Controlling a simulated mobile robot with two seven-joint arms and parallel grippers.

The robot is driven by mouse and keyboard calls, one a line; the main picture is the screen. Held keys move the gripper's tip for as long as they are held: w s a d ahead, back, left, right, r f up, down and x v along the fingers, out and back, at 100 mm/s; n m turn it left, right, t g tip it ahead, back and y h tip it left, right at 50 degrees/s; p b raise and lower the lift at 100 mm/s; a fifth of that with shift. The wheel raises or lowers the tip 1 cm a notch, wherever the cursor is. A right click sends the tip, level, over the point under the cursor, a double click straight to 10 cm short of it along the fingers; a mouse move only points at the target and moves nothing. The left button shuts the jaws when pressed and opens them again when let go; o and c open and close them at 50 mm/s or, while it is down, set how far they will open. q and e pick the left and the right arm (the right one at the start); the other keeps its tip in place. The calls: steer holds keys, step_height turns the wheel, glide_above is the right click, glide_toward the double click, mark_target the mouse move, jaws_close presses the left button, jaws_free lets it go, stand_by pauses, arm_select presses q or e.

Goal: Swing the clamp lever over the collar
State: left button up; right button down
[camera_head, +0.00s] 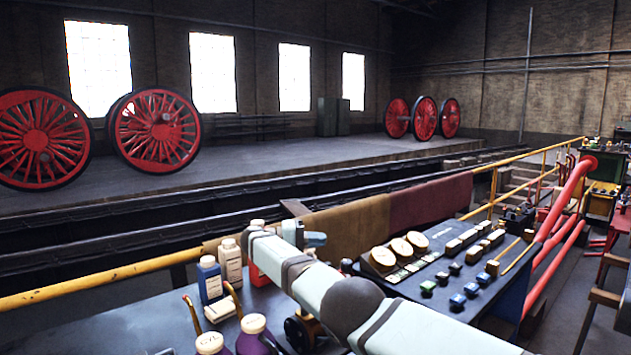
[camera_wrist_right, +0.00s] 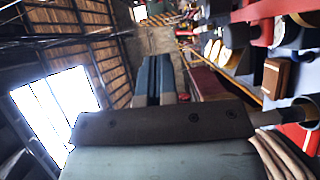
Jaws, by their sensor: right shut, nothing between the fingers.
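My right gripper (camera_head: 318,239) shows beyond my pale forearm in the head view, above the bench. Its two dark blue-grey fingers show in the right wrist view (camera_wrist_right: 154,75), side by side and shut, with nothing between them. I cannot pick out the clamp lever or the collar for sure. My left gripper is not in view.
Bottles, one blue (camera_head: 210,281) and one with a purple body (camera_head: 257,337), stand left of my forearm. A dark panel (camera_head: 480,298) with dials and small blocks lies right. A yellow rail (camera_head: 100,283) and red pipes (camera_head: 563,200) border the bench. Red wheels stand far behind.

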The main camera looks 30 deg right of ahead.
arm_select(q)
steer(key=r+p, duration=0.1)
steer(key=p, duration=0.1)
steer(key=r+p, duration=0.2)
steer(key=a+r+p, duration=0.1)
steer(key=p, duration=0.1)
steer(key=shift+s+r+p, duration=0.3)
steer(key=shift+p, duration=0.1)
arm_select(e)
step_height(320, 180, up, 13)
steer(key=shift+w+a, duration=0.25)
steer(key=shift+a, duration=0.2)
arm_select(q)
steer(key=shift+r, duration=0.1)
arm_select(e)
steer(key=shift+r, duration=0.1)
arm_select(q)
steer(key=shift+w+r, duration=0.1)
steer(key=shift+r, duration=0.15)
